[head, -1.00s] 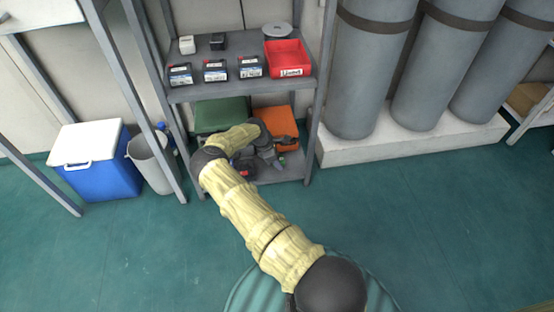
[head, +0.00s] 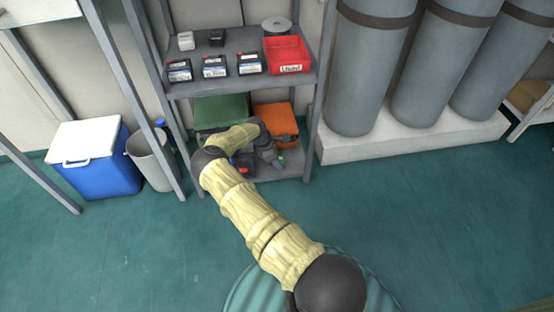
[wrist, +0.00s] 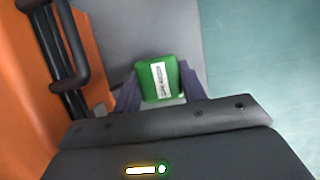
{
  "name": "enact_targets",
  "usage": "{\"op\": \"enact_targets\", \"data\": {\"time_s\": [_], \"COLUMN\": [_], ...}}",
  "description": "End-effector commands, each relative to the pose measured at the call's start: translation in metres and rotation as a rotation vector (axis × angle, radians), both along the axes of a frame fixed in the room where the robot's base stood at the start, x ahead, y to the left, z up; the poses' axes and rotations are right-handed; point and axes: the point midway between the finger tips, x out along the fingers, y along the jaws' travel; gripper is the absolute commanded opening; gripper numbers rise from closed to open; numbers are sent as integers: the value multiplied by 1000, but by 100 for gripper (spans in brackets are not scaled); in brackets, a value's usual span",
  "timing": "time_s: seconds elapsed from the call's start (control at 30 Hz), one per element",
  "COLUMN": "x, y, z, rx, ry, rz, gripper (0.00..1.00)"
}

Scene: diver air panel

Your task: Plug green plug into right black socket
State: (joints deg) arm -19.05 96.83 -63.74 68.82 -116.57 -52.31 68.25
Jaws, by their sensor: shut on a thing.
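My gripper (head: 277,163) is at the lower shelf of the grey rack, in front of the orange case. It is shut on the green plug (head: 281,161). In the wrist view the green plug (wrist: 158,80) sits between the two fingers, with a white label on its upper face. I cannot make out a right black socket in either view.
The orange case (head: 276,119) with a dark handle stands close beside my gripper. A green case (head: 221,112) and a black-and-red item (head: 244,165) are on the same lower shelf (head: 292,171). A red bin (head: 287,55) and several batteries stand on the shelf above. Open floor (head: 420,220) lies to the right.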

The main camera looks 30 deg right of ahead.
Motion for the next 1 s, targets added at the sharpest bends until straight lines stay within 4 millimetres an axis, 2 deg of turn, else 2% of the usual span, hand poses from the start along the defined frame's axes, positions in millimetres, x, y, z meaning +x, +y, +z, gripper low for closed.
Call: {"op": "enact_targets", "data": {"time_s": [0.17,0.2,0.3,0.67,0.87,1.0], "x": [0,0,0,0,3,6], "y": [-1,-1,-1,0,8,18], "z": [-2,-2,-1,2,27,52], "rx": [0,0,0,0,-1,0], "ry": [0,0,0,0,-2,0], "rz": [-1,-1,-1,-1,0,-1], "gripper": [14,49,67,67,67,67]}}
